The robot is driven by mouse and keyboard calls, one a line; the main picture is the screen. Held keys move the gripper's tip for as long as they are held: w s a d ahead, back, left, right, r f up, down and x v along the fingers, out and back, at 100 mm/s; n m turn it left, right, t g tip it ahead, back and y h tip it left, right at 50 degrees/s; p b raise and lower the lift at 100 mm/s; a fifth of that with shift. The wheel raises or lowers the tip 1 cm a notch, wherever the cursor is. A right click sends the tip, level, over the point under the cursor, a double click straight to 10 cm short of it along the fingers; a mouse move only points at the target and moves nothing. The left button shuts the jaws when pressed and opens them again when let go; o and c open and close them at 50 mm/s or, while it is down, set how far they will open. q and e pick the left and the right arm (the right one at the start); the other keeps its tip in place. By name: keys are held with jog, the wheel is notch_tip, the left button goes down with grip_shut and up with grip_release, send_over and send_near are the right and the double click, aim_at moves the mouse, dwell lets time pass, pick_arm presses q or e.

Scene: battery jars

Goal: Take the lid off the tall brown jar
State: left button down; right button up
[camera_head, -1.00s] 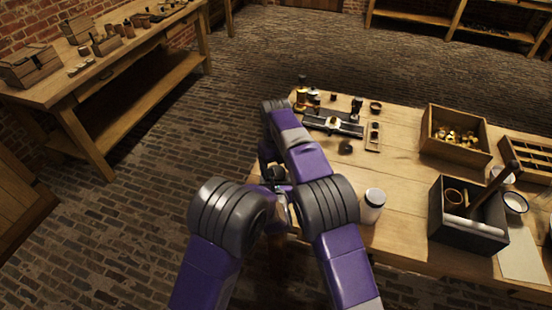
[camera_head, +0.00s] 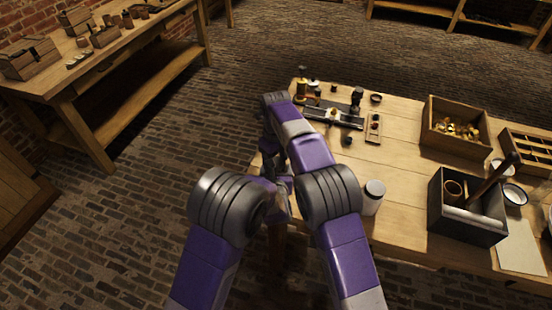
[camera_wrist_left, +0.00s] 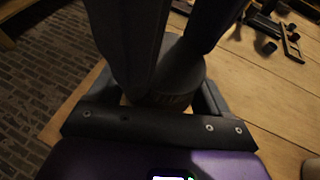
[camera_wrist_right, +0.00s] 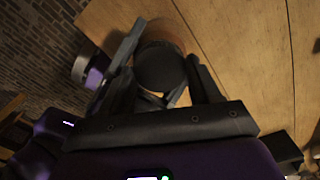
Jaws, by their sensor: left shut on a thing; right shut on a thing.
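In the right wrist view a dark round lid (camera_wrist_right: 160,66) lies between the fingers of my right gripper (camera_wrist_right: 163,75), which is shut on it. A little brown shows around the lid, apparently the tall jar (camera_wrist_right: 168,34). My left gripper (camera_wrist_right: 125,65) comes in from the left there, close beside the lid. In the left wrist view my left gripper (camera_wrist_left: 160,92) closes on a dark cylinder with a ridged edge (camera_wrist_left: 180,75); large dark fingers hang over it. I cannot tell lid from jar body there.
On the table stand a white-lidded jar (camera_head: 373,198), a dark box with a hammer (camera_head: 450,222), a wooden crate of brass pieces (camera_head: 427,132) and a metal clamp device (camera_head: 330,117). The near middle of the table is clear. A side table (camera_head: 60,90) stands at far left.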

jog(key=n, duration=0.3)
jog(key=o, duration=1)
jog(key=shift+o, duration=0.9)
jog(key=shift+s+a, duration=0.1)
